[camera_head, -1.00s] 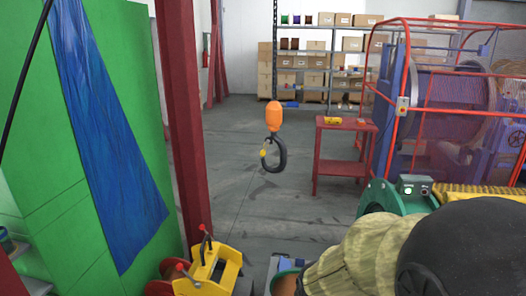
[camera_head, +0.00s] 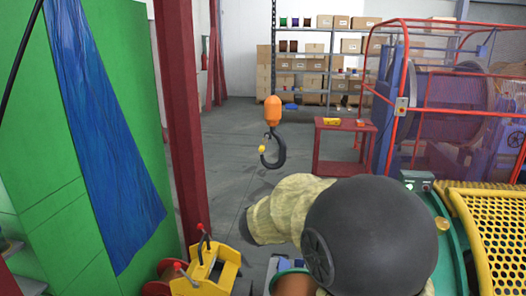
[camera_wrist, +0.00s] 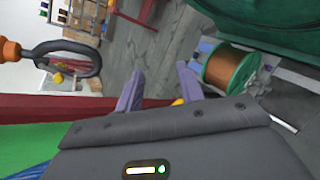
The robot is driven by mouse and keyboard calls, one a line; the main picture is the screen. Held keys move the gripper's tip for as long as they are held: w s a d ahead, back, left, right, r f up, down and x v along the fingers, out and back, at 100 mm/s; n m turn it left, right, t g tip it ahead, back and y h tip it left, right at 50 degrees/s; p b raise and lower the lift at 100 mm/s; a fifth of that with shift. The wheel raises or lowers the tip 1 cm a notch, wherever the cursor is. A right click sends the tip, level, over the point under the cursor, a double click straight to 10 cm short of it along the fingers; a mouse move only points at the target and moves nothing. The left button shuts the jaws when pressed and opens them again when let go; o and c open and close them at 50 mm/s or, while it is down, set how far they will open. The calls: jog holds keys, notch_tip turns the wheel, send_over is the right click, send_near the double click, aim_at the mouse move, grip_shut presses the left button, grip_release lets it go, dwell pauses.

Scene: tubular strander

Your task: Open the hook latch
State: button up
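The hook (camera_head: 280,158) is dark and hangs under an orange block (camera_head: 273,111) in the middle of the head view. A small yellow latch piece (camera_head: 262,149) sits at its left side; whether the latch is open is too small to tell. In the wrist view the hook (camera_wrist: 92,62) lies sideways at the upper left beside the orange block (camera_wrist: 10,50), with a yellow spot (camera_wrist: 57,78) at its lower side. My gripper (camera_wrist: 160,88) has its two fingers apart with nothing between them. It is apart from the hook. In the head view my arm hides the gripper.
A red table (camera_head: 341,145) stands behind and right of the hook. A red-framed machine cage (camera_head: 402,105) is at the right, a red column (camera_head: 181,110) at the left. A spool (camera_wrist: 230,70) shows in the wrist view. Floor around the hook is clear.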

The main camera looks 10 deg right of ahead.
aim_at(263, 144)
jog(key=w+a+r+n+t+y, duration=0.1)
jog(key=w+a+r+n+t, duration=0.5)
jog(key=w+a+r+n, duration=0.1)
notch_tip(263, 144, up, 3)
jog(key=shift+w+a+f+n+t+y+b, duration=0.1)
jog(key=shift+w+a+n+t+y+b, duration=0.25)
jog(key=shift+a+n, duration=0.4)
jog(key=shift+w, duration=0.1)
jog(key=p+x, duration=0.6)
jog(key=x, duration=1)
jog(key=shift+w+d+p, duration=0.2)
jog(key=shift+w+p, duration=0.2)
jog(key=shift+w, duration=0.2)
jog(key=shift+m, duration=0.25)
grip_shut()
